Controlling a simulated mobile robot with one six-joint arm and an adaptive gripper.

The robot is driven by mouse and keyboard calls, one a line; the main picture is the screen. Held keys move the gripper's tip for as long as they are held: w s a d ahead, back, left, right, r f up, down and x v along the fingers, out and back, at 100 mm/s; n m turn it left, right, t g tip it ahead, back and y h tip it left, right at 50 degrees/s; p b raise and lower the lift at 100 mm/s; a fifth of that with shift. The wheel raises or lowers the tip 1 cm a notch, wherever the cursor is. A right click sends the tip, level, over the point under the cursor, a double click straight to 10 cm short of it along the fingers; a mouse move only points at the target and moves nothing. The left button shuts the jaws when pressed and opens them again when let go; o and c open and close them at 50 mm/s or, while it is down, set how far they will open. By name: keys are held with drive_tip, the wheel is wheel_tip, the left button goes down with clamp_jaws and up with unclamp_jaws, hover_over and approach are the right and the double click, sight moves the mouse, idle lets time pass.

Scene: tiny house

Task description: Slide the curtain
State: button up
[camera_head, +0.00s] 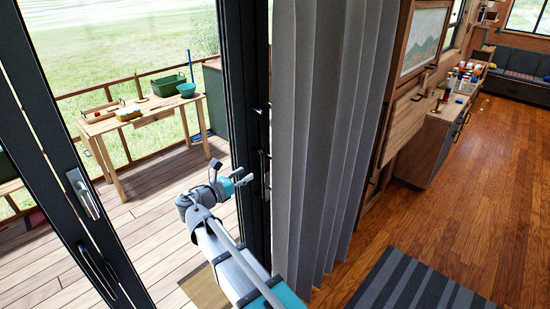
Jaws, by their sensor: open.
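The grey pleated curtain (318,130) hangs in the middle of the view, bunched in tall vertical folds beside the black door frame. My gripper (243,177) is at the end of my arm, left of the curtain and in front of the black frame. It is open and nothing shows between its fingers. In the picture a gap lies between the fingers and the curtain's left edge; the depth between them is hard to tell. The curtain's top is outside the view.
The glass door (75,200) stands at the left, with a deck and wooden table (105,124) beyond it. A cabinet (430,145) with small items stands right of the curtain. A striped rug (415,285) lies on open wooden floor (470,200).

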sight(272, 158)
drive_tip(key=x, duration=1.3)
drive_tip(key=shift+w+d, duration=0.1)
clamp_jaws()
